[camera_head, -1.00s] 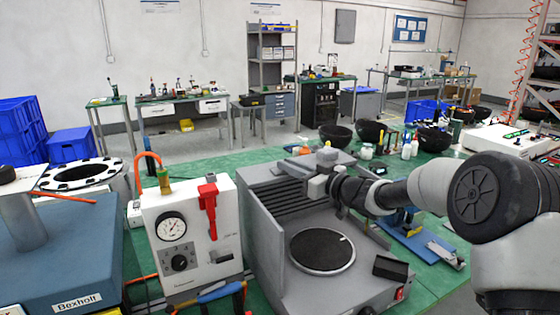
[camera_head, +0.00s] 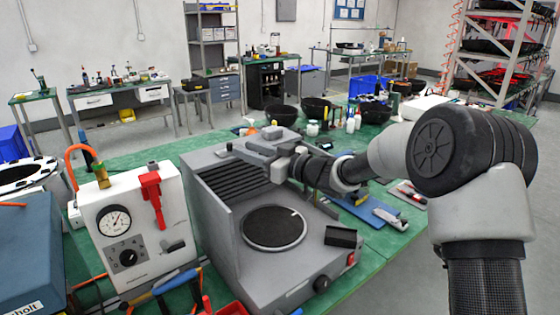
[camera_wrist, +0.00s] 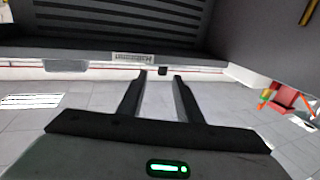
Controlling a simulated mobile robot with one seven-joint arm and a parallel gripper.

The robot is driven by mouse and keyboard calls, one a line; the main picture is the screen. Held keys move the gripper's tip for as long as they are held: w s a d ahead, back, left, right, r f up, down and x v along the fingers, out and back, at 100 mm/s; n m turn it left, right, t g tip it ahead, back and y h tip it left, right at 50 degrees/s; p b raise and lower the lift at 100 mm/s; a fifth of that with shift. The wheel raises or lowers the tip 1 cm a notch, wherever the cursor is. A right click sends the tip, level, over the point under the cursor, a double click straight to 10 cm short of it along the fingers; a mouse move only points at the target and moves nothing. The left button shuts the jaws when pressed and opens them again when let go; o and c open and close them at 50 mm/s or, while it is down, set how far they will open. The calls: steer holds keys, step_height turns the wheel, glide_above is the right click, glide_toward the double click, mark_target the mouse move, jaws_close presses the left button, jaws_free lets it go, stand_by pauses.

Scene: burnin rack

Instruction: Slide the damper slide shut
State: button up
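The grey bench unit (camera_head: 222,225) stands on the green table, with a slatted back panel (camera_head: 222,182) and a round dark plate (camera_head: 274,227) on its floor. My gripper (camera_head: 258,155) is at the top of this unit, near its upper edge. In the wrist view my gripper (camera_wrist: 160,77) is open, its two dark fingers apart.
A white gauge box (camera_head: 130,225) with a red lever stands left of the unit. A blue block (camera_head: 35,250) is at the far left. Black bowls (camera_head: 315,107) and small bottles stand behind, and a blue tray (camera_head: 365,205) lies to the right.

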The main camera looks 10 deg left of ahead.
steer(key=v, duration=1.2)
steer(key=shift+d, duration=0.4)
steer(key=shift+s, duration=0.1)
steer(key=w+d+r+m+t+h+p, duration=0.2)
steer(key=d+r+m+t+h, duration=0.1)
steer(key=d+r+h, duration=0.3)
steer(key=w+d+r+m+t+h+p, duration=0.1)
steer(key=d+r+m+t+h+p, duration=0.1)
steer(key=d+r+t+h, duration=0.35)
steer(key=s+d+r+m+g+h+p, duration=0.15)
steer(key=s+d+m+h, duration=0.35)
steer(key=d, duration=0.7)
steer(key=s+d+m+g+h+p, duration=0.25)
steer(key=s+d, duration=0.35)
steer(key=s, duration=0.7)
steer(key=s+f+g+y, duration=0.1)
steer(key=s+f+g, duration=0.1)
steer(key=s, duration=0.6)
steer(key=s+a+f+m+g+y+p, duration=0.1)
steer(key=s+f+g, duration=0.1)
steer(key=s, duration=0.6)
steer(key=shift+f+g+p, duration=0.15)
steer(key=shift+g+p, duration=0.15)
steer(key=shift+g, duration=0.35)
